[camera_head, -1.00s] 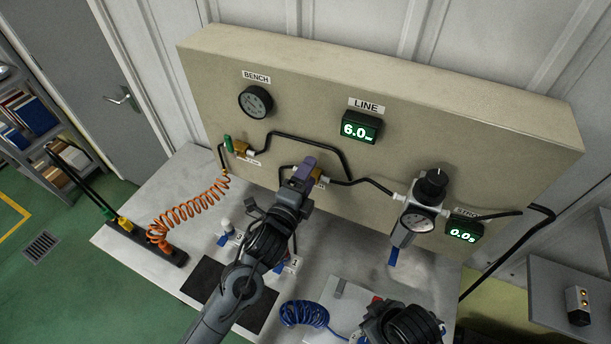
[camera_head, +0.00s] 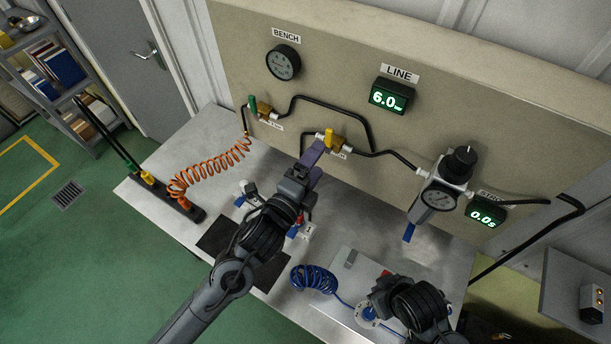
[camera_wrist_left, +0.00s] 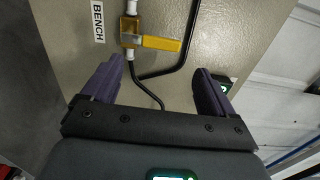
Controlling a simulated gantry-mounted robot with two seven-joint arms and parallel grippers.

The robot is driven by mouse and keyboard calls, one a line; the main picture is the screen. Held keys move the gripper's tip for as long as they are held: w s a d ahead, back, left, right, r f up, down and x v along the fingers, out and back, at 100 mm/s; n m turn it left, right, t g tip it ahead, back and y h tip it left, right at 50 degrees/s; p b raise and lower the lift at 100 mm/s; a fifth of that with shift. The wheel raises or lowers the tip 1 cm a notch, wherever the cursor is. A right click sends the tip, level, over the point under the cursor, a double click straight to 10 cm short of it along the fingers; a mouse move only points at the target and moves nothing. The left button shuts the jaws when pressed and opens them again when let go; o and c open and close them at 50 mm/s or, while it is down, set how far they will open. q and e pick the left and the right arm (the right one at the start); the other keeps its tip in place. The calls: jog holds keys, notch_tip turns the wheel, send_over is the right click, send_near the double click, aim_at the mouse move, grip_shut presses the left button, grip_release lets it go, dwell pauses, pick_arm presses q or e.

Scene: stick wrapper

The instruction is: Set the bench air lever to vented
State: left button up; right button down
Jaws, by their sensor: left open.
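The bench air lever (camera_head: 330,137) is a yellow handle on a brass valve on the beige panel. It points up from the valve, whose printed label is partly hidden in the head view. In the left wrist view the yellow lever (camera_wrist_left: 161,43) shows beyond my fingertips, beside a BENCH label (camera_wrist_left: 98,21). My left gripper (camera_head: 314,155), with purple fingers, is open and empty just below and in front of the lever. Both fingers are apart in the left wrist view (camera_wrist_left: 158,72), and no contact shows. My right gripper (camera_head: 384,289) is at the lower right; its jaws are hidden.
A green-handled valve (camera_head: 252,106) is left of the yellow one, with black tubing (camera_head: 350,110) between them. The BENCH gauge (camera_head: 283,62) and LINE display (camera_head: 391,95) are above. A regulator (camera_head: 440,190) is at right. An orange coiled hose (camera_head: 210,168) lies left on the bench.

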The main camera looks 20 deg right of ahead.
pick_arm(q)
jog(key=shift+v, duration=1.85)
jog(key=s+a+f+n+y, duration=0.2)
jog(key=s+f+n, duration=0.25)
jog(key=f, duration=0.45)
jog(key=s+a+f+n+g+y, duration=0.2)
jog(key=s+a+f+n+y, duration=0.3)
jog(key=a, duration=0.6)
jog(key=s+a+f+n+g+y, duration=0.25)
jog(key=s+a+f+n, duration=0.35)
jog(key=a+n, duration=0.3)
jog(key=s+a+n+g+y, duration=0.3)
jog(key=s+a+n+g, duration=0.2)
jog(key=s+a+n, duration=0.4)
notch_tip(320, 180, up, 20)
jog(key=w+m+p, duration=0.1)
jog(key=m+p, duration=0.1)
jog(key=p, duration=1.7)
jog(key=shift+a+f+p, duration=0.2)
jog(key=shift+a+p, duration=0.05)
jog(key=shift+p, duration=0.15)
